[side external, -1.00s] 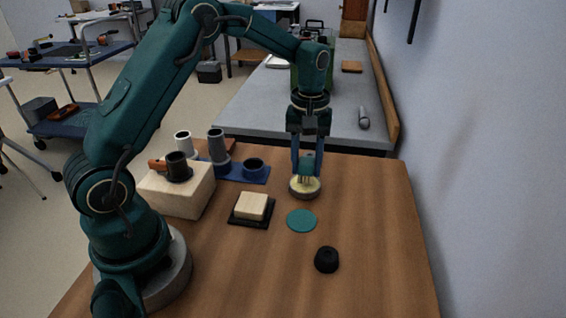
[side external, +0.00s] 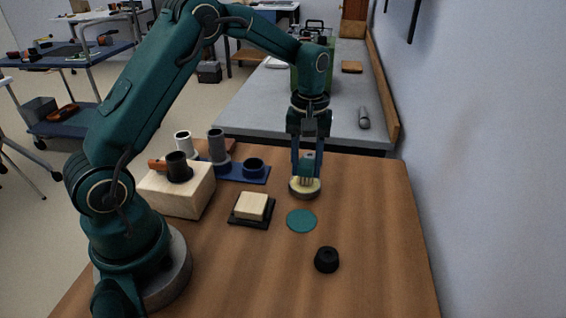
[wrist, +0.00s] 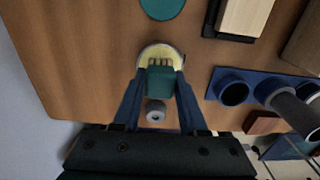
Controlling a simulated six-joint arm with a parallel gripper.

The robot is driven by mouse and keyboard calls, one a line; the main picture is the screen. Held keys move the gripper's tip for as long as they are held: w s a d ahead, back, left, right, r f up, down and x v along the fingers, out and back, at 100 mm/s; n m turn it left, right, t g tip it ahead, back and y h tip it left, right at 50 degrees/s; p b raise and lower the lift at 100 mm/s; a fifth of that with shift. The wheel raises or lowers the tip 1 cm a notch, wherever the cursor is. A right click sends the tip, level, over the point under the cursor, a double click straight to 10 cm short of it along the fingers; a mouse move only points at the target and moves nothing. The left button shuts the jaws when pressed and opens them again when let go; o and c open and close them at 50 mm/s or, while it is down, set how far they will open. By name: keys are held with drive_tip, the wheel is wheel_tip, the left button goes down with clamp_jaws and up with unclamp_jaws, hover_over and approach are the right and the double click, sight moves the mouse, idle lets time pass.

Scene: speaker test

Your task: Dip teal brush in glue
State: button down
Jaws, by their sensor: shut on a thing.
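My gripper (side external: 307,168) is shut on the teal brush (side external: 307,171), pointing down over the round glue dish (side external: 304,189). The dish has a grey outside and pale yellow glue inside. In the wrist view the teal brush (wrist: 161,84) sits between my two fingers. The fingers hide part of the brush's sides.
A teal disc (side external: 301,221) lies in front of the dish, and a black knob-like piece (side external: 327,259) nearer the front. A pale block on a black base (side external: 252,207) is to the left. A blue holder (side external: 250,177) and a wooden block (side external: 193,199) stand farther left. Table space right is clear.

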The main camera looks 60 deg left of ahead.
sight(307, 162)
drive_tip(key=shift+f, duration=0.5)
idle(1.1)
drive_tip(key=shift+r, duration=3.55)
drive_tip(key=shift+r, duration=0.25)
drive_tip(key=s+d+r+m, duration=0.1)
drive_tip(key=s+r+m, duration=0.5)
drive_tip(key=s+m, duration=0.3)
drive_tip(key=shift+s+d+r, duration=0.2)
drive_tip(key=shift+d+r, duration=0.15)
